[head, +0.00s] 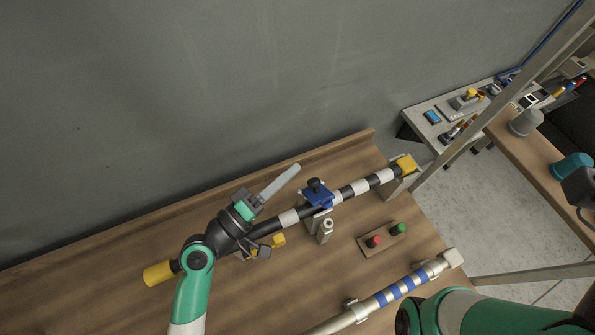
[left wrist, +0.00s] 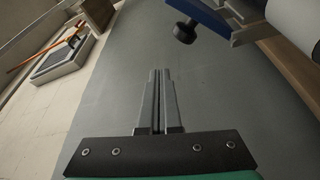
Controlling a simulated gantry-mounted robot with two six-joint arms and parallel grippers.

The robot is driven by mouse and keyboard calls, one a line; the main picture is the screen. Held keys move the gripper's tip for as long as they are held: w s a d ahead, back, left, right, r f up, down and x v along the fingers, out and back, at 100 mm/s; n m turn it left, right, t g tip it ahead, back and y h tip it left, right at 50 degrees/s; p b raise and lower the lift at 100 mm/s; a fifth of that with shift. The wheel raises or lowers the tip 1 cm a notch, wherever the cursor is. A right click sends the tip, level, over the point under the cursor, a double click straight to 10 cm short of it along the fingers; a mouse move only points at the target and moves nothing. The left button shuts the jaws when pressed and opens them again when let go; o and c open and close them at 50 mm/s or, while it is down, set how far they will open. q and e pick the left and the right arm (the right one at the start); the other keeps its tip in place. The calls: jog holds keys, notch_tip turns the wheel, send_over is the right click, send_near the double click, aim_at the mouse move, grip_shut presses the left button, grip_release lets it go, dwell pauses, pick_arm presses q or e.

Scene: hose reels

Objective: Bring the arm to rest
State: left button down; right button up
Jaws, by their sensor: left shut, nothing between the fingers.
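My left gripper (head: 295,169) is shut and empty, its long grey fingers pointing up and right above the wooden bench (head: 300,263). In the left wrist view its two fingers (left wrist: 158,73) lie together with nothing between them. The gripper is left of a blue clamp (head: 318,198) with a black knob, which sits on a black-and-white striped bar (head: 359,187). The knob also shows in the left wrist view (left wrist: 185,31), ahead and to the right of the fingers, apart from them. The right gripper is out of view.
A blue-and-silver banded bar (head: 402,288) runs along the front, near my right arm. A grey wall (head: 180,100) stands behind the bench. Side tables (head: 442,122) hold small items.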

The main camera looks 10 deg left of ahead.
pick_arm(q)
jog(key=f+v, duration=0.1)
jog(key=v, duration=0.7)
jog(key=shift+b, duration=0.4)
jog(key=shift+s+f, duration=0.1)
jog(key=shift+s, duration=0.05)
